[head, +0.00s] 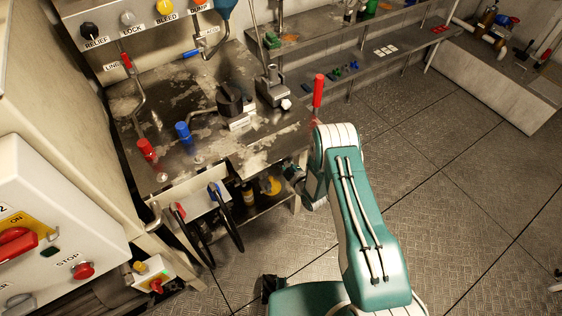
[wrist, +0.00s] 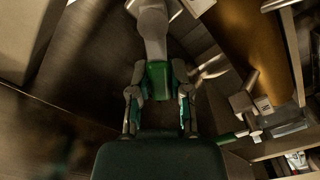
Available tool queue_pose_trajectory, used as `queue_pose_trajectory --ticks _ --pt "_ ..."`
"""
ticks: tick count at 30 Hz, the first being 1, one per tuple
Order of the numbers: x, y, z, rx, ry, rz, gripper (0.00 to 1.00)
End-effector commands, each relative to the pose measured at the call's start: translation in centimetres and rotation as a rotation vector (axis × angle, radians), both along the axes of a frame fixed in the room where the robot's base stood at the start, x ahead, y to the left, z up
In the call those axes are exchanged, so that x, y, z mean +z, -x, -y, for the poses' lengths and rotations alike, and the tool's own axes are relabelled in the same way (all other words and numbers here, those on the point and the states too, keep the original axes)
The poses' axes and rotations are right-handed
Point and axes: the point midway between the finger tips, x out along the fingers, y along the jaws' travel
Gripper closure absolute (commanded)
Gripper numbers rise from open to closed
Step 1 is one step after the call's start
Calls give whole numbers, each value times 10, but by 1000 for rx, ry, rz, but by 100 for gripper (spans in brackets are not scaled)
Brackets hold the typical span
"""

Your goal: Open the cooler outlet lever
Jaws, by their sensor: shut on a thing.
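My gripper (wrist: 160,92) is shut on a green lever handle (wrist: 160,76) in the wrist view, with one finger on each side of it. A grey metal part (wrist: 153,25) runs from the handle toward the top of the picture. No label shows there, so I cannot read whether this is the cooler outlet lever. In the head view my gripper (head: 292,172) is low at the right edge of the steel bench, partly under it. The lever is hidden in that view.
A second green handle (wrist: 232,137) sits to the right in the wrist view. The steel bench (head: 125,108) carries red handles (head: 148,150) and a blue handle (head: 184,133). A red upright lever (head: 318,90) stands close to my arm. The floor at right is clear.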

Motion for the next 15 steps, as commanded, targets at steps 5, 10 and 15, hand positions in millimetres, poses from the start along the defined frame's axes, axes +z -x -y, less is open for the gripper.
queue_pose_trajectory --ticks 5,10,15 --pt "8 -4 2 9 -140 -89 100" --pt "13 -7 8 9 -274 -180 100" --pt "17 -12 14 7 -401 -265 100"
